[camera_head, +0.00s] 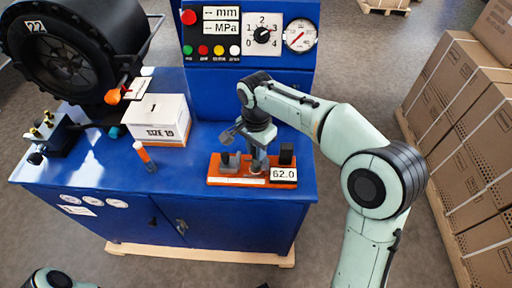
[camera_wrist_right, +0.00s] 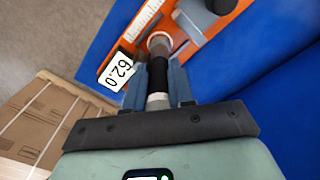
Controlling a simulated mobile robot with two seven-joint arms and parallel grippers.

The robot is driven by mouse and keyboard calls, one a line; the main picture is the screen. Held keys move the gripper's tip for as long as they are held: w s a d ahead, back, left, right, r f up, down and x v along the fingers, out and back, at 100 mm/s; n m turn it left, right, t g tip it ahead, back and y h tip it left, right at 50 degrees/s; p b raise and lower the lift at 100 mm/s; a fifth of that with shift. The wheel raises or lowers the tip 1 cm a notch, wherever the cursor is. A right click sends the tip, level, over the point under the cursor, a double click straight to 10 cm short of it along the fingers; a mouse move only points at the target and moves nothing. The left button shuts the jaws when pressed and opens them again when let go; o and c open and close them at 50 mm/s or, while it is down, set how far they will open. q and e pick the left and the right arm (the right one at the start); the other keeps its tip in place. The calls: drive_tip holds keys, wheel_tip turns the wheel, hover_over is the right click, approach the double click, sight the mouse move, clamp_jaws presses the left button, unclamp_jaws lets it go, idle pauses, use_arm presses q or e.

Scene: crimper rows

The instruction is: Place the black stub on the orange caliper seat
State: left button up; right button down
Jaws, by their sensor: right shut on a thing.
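The orange caliper seat (camera_head: 228,180) lies on the blue bench top, with a grey jaw block at its left, a black block at its right and a white "62.0" label in front. It also shows in the wrist view (camera_wrist_right: 124,42). My right gripper (camera_head: 258,160) points down over the middle of the seat. Its fingers are shut on the black stub (camera_wrist_right: 157,75), which has pale bands. The stub's far end is close over the seat between the jaws; I cannot tell whether it touches. My left gripper is out of view.
A white "SIZE 19" box (camera_head: 155,122) and an orange-and-white marker-like tube (camera_head: 145,155) stand left of the seat. A black crimper head (camera_head: 75,45) is at the back left. A gauge panel (camera_head: 250,35) rises behind. Cardboard boxes (camera_head: 470,120) are stacked at the right.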

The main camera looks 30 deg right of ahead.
drive_tip(key=shift+f, duration=0.2)
drive_tip(key=c, duration=1)
unclamp_jaws()
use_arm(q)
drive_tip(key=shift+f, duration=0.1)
use_arm(e)
drive_tip(key=shift+o, duration=0.2)
drive_tip(key=shift+r, duration=0.1)
wheel_tip(320, 180, up, 12)
drive_tip(key=shift+r+p, duration=0.1)
drive_tip(key=shift+p, duration=1.15)
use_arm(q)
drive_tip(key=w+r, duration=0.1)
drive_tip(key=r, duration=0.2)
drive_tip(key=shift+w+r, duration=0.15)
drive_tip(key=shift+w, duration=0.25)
